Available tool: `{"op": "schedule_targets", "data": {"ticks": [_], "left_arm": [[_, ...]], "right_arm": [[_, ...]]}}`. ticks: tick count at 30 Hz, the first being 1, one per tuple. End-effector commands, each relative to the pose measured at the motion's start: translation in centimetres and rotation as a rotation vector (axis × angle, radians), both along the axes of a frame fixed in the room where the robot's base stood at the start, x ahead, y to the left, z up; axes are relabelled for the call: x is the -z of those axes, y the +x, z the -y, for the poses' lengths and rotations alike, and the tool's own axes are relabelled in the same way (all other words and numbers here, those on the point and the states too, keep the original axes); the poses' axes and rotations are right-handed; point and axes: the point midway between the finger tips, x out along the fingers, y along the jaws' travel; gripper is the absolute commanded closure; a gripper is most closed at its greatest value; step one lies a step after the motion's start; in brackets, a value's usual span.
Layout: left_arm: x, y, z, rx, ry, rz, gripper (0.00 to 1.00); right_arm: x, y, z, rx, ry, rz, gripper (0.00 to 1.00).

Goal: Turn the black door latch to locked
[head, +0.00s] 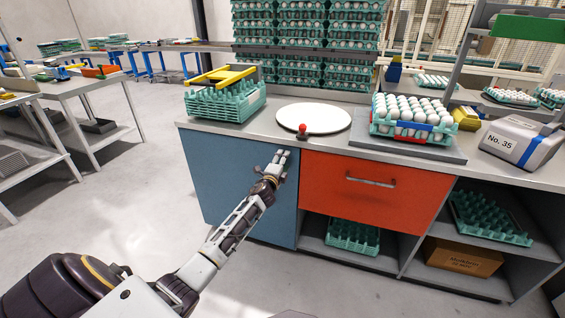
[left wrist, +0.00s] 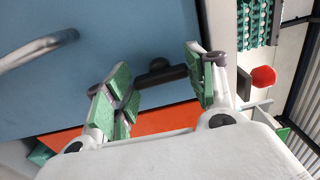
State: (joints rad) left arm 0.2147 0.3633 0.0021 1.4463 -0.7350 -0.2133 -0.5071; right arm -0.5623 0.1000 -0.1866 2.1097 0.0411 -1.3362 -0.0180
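The black door latch (left wrist: 160,74) is a dark bar with a rounded knob on the blue cabinet door (left wrist: 100,45). In the left wrist view it lies crosswise between my left gripper's green-padded fingers (left wrist: 160,80). The fingers stand apart, and the bar's right end runs behind the right finger. I cannot tell whether they touch it. In the head view my left gripper (head: 281,158) is at the upper right of the blue door (head: 235,165), and the latch is not discernible there. My right gripper is not in view.
A metal door handle (left wrist: 35,50) is at the left in the wrist view. An orange-red drawer (head: 372,190) adjoins the door. Above on the counter are a red knob (head: 303,130), a white round plate (head: 314,117) and egg trays (head: 225,102). Floor at the left is clear.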

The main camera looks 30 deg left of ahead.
Motion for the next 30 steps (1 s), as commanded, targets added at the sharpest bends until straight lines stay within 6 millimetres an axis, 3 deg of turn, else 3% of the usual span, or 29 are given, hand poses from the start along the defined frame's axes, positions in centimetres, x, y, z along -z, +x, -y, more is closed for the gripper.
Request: {"op": "schedule_targets", "data": {"ticks": [4, 20, 30], "left_arm": [[0.0, 0.0, 0.0, 0.0, -0.001, 0.0, 0.25], [0.0, -0.4, 0.0, -0.001, -0.002, 0.001, 0.25], [0.0, -2.6, 0.6, 0.001, -0.001, 0.0, 0.25]], "right_arm": [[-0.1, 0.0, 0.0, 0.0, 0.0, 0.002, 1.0], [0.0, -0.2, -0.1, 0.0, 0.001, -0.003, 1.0], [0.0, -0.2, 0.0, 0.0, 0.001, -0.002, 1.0]]}}
